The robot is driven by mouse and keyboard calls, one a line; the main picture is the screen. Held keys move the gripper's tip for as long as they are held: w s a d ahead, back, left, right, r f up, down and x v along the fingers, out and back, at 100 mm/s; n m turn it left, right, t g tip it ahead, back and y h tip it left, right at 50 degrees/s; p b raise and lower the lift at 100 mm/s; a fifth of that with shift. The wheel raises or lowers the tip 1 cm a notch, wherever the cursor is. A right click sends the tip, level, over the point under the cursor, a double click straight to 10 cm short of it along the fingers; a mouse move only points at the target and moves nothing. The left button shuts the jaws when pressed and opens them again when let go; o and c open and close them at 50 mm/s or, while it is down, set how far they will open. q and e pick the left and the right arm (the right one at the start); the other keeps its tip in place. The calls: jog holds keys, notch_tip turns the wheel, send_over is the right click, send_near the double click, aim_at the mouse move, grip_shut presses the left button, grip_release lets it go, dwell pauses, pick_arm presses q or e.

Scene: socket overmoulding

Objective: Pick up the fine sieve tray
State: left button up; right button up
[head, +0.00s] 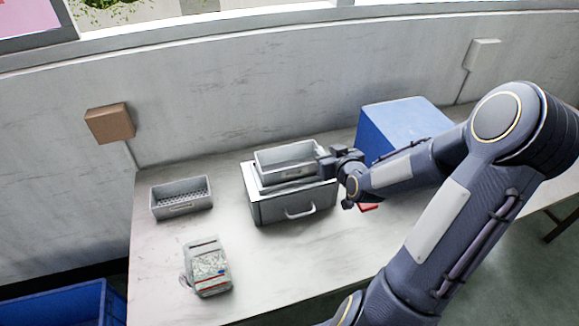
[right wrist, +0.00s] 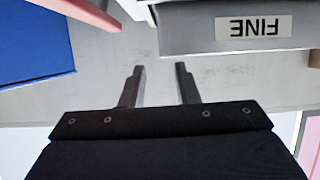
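The fine sieve tray (head: 290,171) is a grey open-topped tray sitting on a grey box with a drawer handle. In the right wrist view, the tray's wall (right wrist: 190,33) bears an upside-down label reading FINE. My right gripper (head: 325,165) is beside the tray's right end in the head view. In the right wrist view, my right gripper (right wrist: 159,70) has its two fingers apart with nothing between them, and the tray is beyond the tips. My left gripper is not in view.
A second grey tray (head: 181,209) with a perforated floor stands at the left on the table (head: 290,270). A bag-like packet (head: 208,268) lies in front. A blue box (head: 395,130) stands behind my right arm. A red item (head: 368,207) lies below the gripper.

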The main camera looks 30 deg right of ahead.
jog(key=x, duration=0.5)
jog(key=shift+w+a+f+p, duration=0.1)
jog(key=shift+w+f+p, duration=0.05)
jog(key=shift+f+p, duration=0.25)
grip_shut()
jog(key=shift+r, duration=0.1)
